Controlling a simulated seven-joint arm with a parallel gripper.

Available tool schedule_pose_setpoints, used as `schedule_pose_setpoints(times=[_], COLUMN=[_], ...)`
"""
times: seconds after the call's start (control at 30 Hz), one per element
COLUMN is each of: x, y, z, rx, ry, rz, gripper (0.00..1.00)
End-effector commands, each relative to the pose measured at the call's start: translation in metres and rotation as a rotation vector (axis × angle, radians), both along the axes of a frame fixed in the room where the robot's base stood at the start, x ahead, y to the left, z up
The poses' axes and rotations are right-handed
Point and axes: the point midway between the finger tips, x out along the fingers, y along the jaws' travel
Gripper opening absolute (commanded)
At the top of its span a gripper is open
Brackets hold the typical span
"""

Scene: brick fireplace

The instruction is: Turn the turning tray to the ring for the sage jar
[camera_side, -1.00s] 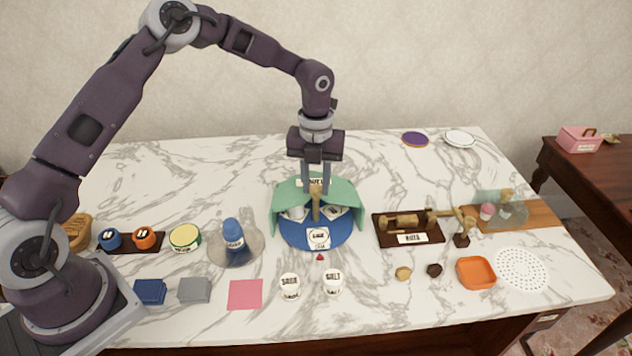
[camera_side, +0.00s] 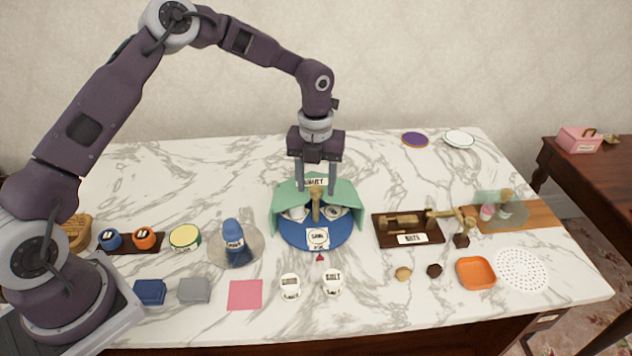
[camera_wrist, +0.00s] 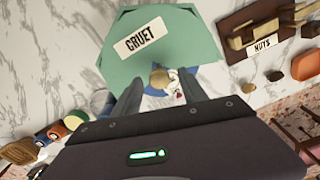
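A white label reading SAGE (camera_side: 318,235) lies at the tray's front, in line with a red marker (camera_side: 320,257) on the table. A wooden knob (camera_side: 316,205) stands up at the tray's middle. My gripper (camera_side: 316,192) is open, its fingers apart on either side of the knob's top. Two white lidded jars (camera_side: 290,287) (camera_side: 333,284) stand in front; the right one seems to read SALT, the left label is unclear.
A blue bottle on a round plate (camera_side: 236,250) stands left of the tray. A wooden device on a dark board (camera_side: 408,238) labelled NUTS stands right. A pink square (camera_side: 245,294) and an orange dish (camera_side: 476,272) lie in front. The marble behind the tray is mostly clear.

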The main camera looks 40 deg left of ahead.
Motion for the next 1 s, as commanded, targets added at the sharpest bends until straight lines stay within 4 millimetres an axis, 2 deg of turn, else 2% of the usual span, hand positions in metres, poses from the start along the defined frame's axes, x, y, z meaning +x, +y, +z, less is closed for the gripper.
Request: schedule_pose_setpoints(times=[0.2, 0.27, 0.5, 0.63, 0.9, 0.97, 1.0], x=[0.000, 0.000, 0.000, 0.000, -0.001, -0.005, -0.012], y=[0.000, 0.000, 0.000, 0.000, 0.000, -0.001, -0.001], z=[0.002, 0.011, 0.059, 0.070, 0.072, 0.080, 0.092], rx=[0.001, 0.001, 0.000, 0.000, 0.001, 0.012, 0.024], ry=[0.000, -0.002, -0.002, 0.000, 0.000, -0.011, -0.024], rz=[0.001, 0.001, 0.001, 0.000, 0.004, 0.039, 0.095], gripper=[0.50, 0.50, 0.50, 0.50, 0.50, 0.50, 0.50])
